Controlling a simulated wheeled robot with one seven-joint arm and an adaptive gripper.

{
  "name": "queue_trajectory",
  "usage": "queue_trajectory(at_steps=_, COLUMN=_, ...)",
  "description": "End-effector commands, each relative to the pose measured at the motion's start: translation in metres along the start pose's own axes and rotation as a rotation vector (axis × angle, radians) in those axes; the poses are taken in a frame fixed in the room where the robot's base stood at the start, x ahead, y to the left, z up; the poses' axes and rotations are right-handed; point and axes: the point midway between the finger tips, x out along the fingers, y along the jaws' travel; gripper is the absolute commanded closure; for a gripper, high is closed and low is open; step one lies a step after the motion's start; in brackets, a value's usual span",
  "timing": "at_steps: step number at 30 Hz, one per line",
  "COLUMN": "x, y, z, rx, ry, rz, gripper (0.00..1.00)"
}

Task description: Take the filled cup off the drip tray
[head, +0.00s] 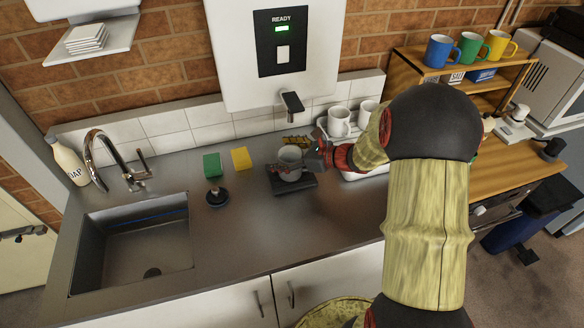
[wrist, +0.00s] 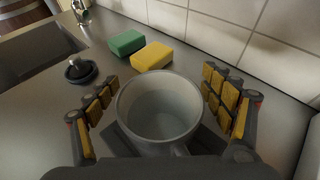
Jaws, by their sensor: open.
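The cup (head: 290,160) is a pale grey mug standing upright on the dark drip tray (head: 292,185), below the dispenser's spout (head: 292,103). In the wrist view the cup (wrist: 158,138) fills the middle, its handle towards my palm. Its inside looks grey and smooth; I cannot clearly make out the liquid level. My gripper (head: 290,154) reaches in from the right at cup height. Its yellow-padded fingers are open, one on each side of the cup, with gaps visible in the wrist view (wrist: 162,98). The tray (wrist: 118,138) is partly hidden under the cup.
Green (head: 212,164) and yellow (head: 241,158) sponges and a black sink plug (head: 216,196) lie left of the tray. White mugs (head: 339,122) stand behind my arm. The sink (head: 135,245) is at left; the front counter is clear.

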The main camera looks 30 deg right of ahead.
Motion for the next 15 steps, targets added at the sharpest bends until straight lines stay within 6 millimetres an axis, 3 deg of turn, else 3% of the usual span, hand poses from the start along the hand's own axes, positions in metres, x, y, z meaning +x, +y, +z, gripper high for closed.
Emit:
queue_trajectory(at_steps=7, x=0.0015, y=0.0000, z=0.0004, rx=0.000, ry=0.000, rz=0.000, gripper=0.18)
queue_trajectory(at_steps=15, x=0.0014, y=0.0000, z=0.0002, rx=0.000, ry=0.001, rz=0.000, gripper=0.34)
